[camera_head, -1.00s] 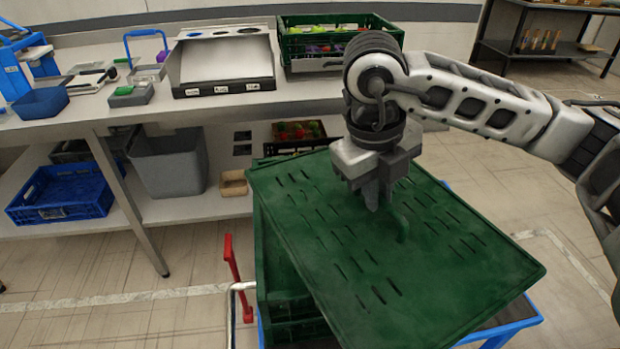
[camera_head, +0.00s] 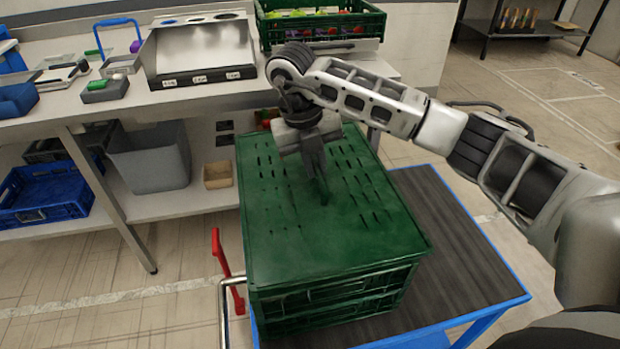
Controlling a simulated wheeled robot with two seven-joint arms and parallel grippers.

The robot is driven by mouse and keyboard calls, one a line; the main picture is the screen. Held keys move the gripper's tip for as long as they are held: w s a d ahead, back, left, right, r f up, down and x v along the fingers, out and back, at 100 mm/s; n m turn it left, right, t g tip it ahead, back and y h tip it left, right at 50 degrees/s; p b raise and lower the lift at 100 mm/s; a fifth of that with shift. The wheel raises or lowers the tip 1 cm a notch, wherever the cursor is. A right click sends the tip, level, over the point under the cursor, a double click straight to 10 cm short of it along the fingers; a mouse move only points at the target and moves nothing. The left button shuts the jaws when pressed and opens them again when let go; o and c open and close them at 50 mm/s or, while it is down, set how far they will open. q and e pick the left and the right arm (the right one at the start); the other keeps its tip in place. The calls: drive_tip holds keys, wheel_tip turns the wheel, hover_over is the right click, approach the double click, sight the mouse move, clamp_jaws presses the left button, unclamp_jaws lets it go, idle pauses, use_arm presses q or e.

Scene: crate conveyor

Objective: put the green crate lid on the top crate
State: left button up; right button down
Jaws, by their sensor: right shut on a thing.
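The green crate lid (camera_head: 340,235) lies over the top of the green crate stack (camera_head: 335,296), roughly in line with its edges. Whether it sits fully down on the rim along the far side I cannot tell. My right gripper (camera_head: 320,192) points down at the middle of the lid and is shut on the lid's handle, which the fingers mostly hide. The crates stand on a blue-framed cart (camera_head: 465,235) with a dark top. My left gripper is not in view.
The cart's dark top is clear right of the crates. A red lever (camera_head: 227,268) stands at the cart's left. Behind is a workbench with a sloped metal unit (camera_head: 200,55) and a green produce crate (camera_head: 320,28). A blue crate (camera_head: 45,195) and a grey bin (camera_head: 150,160) sit below.

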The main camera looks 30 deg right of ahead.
drive_tip(key=shift+w+a+f, duration=0.1)
drive_tip(key=shift+w+f, duration=0.65)
drive_tip(key=shift+f, duration=0.1)
wheel_tip(320, 180, down, 3)
drive_tip(key=shift+w+f+p, duration=0.1)
drive_tip(key=shift+f+p, duration=0.05)
drive_tip(key=shift+p, duration=0.25)
drive_tip(key=c, duration=1.5)
unclamp_jaws()
drive_tip(key=shift+o, duration=0.2)
wheel_tip(320, 180, up, 12)
drive_tip(key=a, duration=0.2)
drive_tip(key=shift+w+a+b, duration=0.15)
drive_tip(key=shift+w+b, duration=0.1)
drive_tip(key=shift+b, duration=0.05)
